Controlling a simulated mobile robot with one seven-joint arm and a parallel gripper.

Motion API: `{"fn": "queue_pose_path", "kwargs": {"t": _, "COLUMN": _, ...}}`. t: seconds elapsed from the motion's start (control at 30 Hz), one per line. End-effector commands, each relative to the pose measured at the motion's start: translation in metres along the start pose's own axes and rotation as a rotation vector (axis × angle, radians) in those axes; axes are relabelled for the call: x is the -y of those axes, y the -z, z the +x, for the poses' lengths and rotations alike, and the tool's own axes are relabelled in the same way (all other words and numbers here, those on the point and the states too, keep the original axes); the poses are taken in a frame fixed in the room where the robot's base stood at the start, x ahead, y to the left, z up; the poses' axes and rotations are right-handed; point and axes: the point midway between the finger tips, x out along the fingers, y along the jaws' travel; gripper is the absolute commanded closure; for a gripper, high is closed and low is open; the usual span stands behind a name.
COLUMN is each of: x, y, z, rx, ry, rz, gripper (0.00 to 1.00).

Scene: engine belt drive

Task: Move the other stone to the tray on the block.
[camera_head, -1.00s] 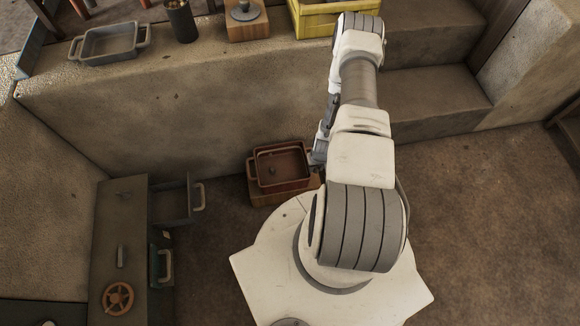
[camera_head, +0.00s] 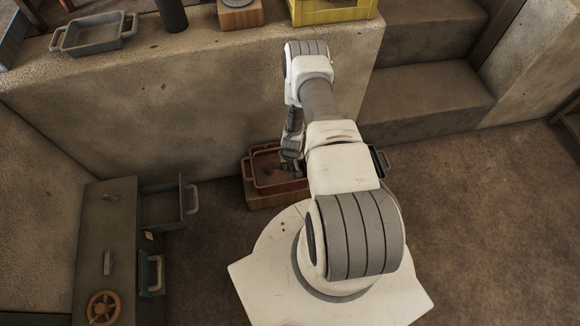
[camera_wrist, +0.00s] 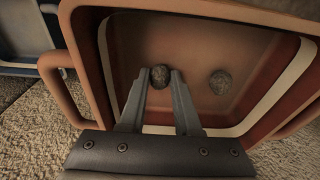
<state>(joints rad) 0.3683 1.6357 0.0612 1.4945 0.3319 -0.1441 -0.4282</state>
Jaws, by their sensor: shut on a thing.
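A reddish-brown tray (camera_head: 249,168) with side handles sits on a wooden block (camera_head: 264,202) on the floor against the low wall. It fills much of the wrist view, where its rim (camera_wrist: 78,60) shows. My gripper (camera_head: 290,158) is over the tray. In the wrist view my gripper (camera_wrist: 160,80) is shut on a dark round stone (camera_wrist: 160,75), held between the fingertips over the tray's inside. Another round stone (camera_wrist: 220,82) lies on the tray floor, right of the held one. I cannot tell whether the held stone touches the tray floor.
A grey tray (camera_head: 92,37), a dark cylinder (camera_head: 172,14) and a yellow crate (camera_head: 333,11) stand on the ledge. A dark handled thing (camera_head: 381,160) is partly hidden behind my arm. A cabinet with an open drawer (camera_head: 165,208) is at left. Floor at right is clear.

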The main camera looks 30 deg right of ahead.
Motion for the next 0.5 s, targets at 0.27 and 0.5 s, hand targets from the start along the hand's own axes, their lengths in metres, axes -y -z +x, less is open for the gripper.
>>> {"fn": "queue_pose_path", "kwargs": {"t": 0.27, "x": -0.0001, "y": 0.0008, "z": 0.0003, "rx": -0.002, "ry": 0.0, "rz": -0.001, "gripper": 1.0}}
{"fn": "queue_pose_path", "kwargs": {"t": 0.5, "x": -0.0002, "y": 0.001, "z": 0.0009, "rx": -0.002, "ry": 0.0, "rz": -0.001, "gripper": 0.38}}
